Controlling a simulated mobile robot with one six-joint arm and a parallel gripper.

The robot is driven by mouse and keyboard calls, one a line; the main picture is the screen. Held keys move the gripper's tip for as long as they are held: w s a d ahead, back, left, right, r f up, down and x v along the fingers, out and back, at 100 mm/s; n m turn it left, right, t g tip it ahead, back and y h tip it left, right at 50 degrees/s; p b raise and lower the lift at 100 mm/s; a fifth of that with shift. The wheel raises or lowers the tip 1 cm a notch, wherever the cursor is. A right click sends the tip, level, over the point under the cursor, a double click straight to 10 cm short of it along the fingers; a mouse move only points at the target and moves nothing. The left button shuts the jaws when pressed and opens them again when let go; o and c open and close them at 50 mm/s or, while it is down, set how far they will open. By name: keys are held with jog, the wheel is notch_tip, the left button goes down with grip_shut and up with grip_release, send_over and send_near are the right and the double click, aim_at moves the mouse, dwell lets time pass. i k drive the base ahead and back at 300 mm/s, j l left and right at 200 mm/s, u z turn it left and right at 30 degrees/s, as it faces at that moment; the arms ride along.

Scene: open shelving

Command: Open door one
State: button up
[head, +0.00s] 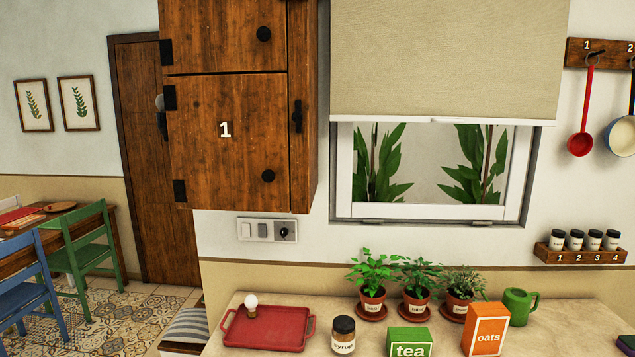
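Door one (215,135) is the lower wooden door of the wall cabinet (304,75), marked with a white 1. It looks closed, flush with the cabinet front. Its round black knob (268,176) is at the lower right, and black hinges (180,190) are along its left edge. A black latch-like fitting (297,116) is on the cabinet's narrow front strip, right of the door. My gripper is not in view.
Another cabinet door (220,35) with a black knob is directly above. Below is a counter (235,340) with a red tray (270,328), syrup jar (343,335), tea box (408,342), oats box (486,330) and potted plants (418,285). The space before door one looks clear.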

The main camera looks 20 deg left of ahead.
aim_at(228, 135)
jog(key=u, duration=1.3)
